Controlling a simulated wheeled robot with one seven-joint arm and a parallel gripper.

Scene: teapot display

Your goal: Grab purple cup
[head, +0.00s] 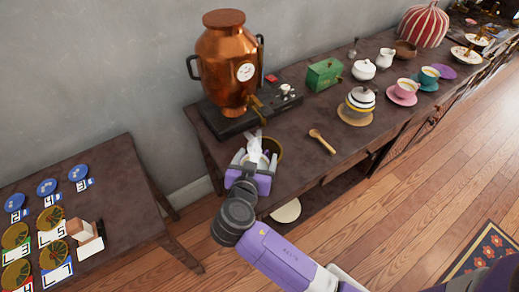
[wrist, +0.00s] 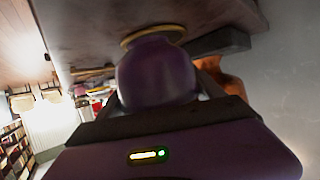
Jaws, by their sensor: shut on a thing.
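The purple cup (wrist: 155,75) fills the middle of the wrist view. It is dark, rounded and smooth. My gripper (wrist: 158,90) is shut on it, with one finger on each side. A tan ring-shaped saucer (wrist: 152,35) shows just past the cup in the wrist view, against the dark table; I cannot tell whether cup and saucer touch. In the head view my gripper (head: 257,160) is at the table's near left end, below the copper samovar. It hides most or all of the cup there. A brown-gold rim (head: 277,150) shows behind its fingers.
The copper samovar (head: 226,65) on its dark base stands close behind my gripper. A wooden spoon (head: 322,140), a striped pot (head: 360,100), a green box (head: 323,74) and a pink cup (head: 405,88) lie rightward. A lower table (head: 120,170) with discs stands left.

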